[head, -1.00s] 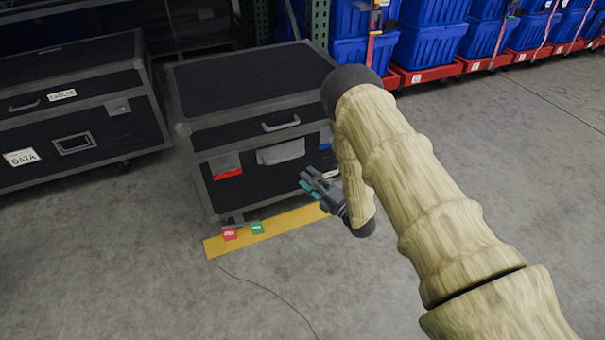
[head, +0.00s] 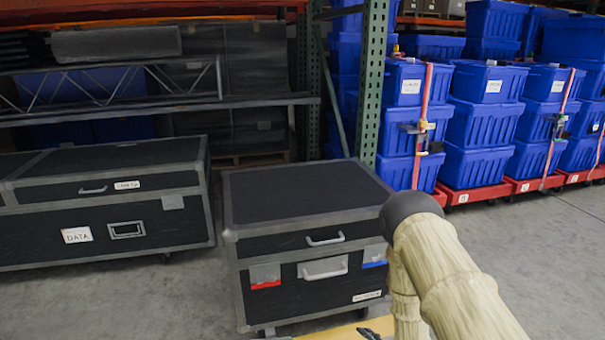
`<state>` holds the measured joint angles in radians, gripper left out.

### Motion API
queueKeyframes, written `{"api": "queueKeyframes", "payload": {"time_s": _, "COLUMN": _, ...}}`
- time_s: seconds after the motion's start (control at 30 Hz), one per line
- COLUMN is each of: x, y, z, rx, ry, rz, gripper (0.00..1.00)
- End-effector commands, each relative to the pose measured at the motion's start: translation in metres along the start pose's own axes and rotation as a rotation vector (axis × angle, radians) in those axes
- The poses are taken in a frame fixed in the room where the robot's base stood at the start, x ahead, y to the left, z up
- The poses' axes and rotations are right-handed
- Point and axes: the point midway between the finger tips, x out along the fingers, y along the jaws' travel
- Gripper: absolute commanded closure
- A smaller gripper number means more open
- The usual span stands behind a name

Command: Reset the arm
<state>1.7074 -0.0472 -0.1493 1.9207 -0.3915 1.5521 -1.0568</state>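My arm, in a tan sleeve with a dark elbow, reaches in from the lower right of the head view. My gripper (head: 372,333) shows only as a small dark piece at the bottom edge, low in front of the black case. Most of it is cut off by the frame, so I cannot see whether its fingers are open or shut, or whether it holds anything.
A black wheeled case (head: 310,240) stands just ahead, on a yellow floor strip (head: 335,332). Another black case (head: 105,210) is at left. Blue strapped totes (head: 480,140) stand on red dollies (head: 480,193) at right, beside a green rack post (head: 371,85). Grey floor is open at right.

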Motion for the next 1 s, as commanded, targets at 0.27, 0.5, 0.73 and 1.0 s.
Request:
{"api": "queueKeyframes", "payload": {"time_s": 0.27, "x": -0.12, "y": -0.108, "z": 0.021, "rx": 0.585, "ry": -0.462, "rz": -0.302, "gripper": 0.65}}
{"api": "queueKeyframes", "payload": {"time_s": 0.5, "x": -0.236, "y": -0.169, "z": 0.001, "rx": 0.979, "ry": -0.862, "rz": -0.435, "gripper": 0.65}}
{"api": "queueKeyframes", "payload": {"time_s": 0.73, "x": -0.316, "y": -0.195, "z": -0.026, "rx": 1.199, "ry": -1.147, "rz": -0.477, "gripper": 0.65}}
{"api": "queueKeyframes", "payload": {"time_s": 1.0, "x": -0.372, "y": -0.19, "z": -0.054, "rx": 1.321, "ry": -1.338, "rz": -0.485, "gripper": 0.65}}
